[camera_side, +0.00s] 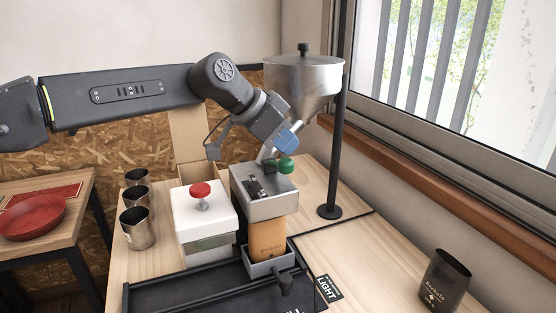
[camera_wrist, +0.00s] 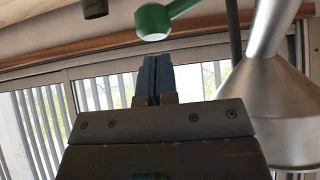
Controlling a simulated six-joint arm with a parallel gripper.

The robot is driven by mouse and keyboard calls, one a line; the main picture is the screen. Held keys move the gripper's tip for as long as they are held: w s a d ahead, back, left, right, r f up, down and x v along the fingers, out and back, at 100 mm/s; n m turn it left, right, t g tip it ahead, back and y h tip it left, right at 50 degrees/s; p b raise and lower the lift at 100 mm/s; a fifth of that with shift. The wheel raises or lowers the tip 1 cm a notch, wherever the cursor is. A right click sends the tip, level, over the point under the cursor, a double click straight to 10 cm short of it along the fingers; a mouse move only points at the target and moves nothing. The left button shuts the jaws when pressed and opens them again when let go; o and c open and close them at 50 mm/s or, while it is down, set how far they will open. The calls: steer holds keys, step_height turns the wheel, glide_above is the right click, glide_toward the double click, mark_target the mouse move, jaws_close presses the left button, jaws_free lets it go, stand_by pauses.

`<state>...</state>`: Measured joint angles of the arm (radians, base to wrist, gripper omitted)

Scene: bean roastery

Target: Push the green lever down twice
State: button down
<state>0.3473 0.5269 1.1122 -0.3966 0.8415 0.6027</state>
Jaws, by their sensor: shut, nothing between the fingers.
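The green lever (camera_side: 286,166) has a round green knob at the right side of a metal box (camera_side: 265,190) under the hopper. The lever also shows in the wrist view (camera_wrist: 156,20), at the top, with its arm running up to the right. My gripper (camera_side: 268,157) is shut and empty. In the side view its tips are just left of the knob, above the metal box. In the wrist view its blue fingers (camera_wrist: 156,64) are together below the knob, with a small gap in the picture. I cannot tell whether they touch it.
A steel hopper (camera_side: 303,88) stands behind on a black post (camera_side: 338,150). A white box with a red button (camera_side: 201,190) is left of the metal box. Steel cups (camera_side: 137,228) stand at the left. A brown bag (camera_side: 267,240) sits below the box. A dark cup (camera_side: 446,280) stands right.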

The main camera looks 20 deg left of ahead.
mark_target(285, 160)
steer(key=shift+f, duration=2.05)
steer(key=shift+r, duration=3.1)
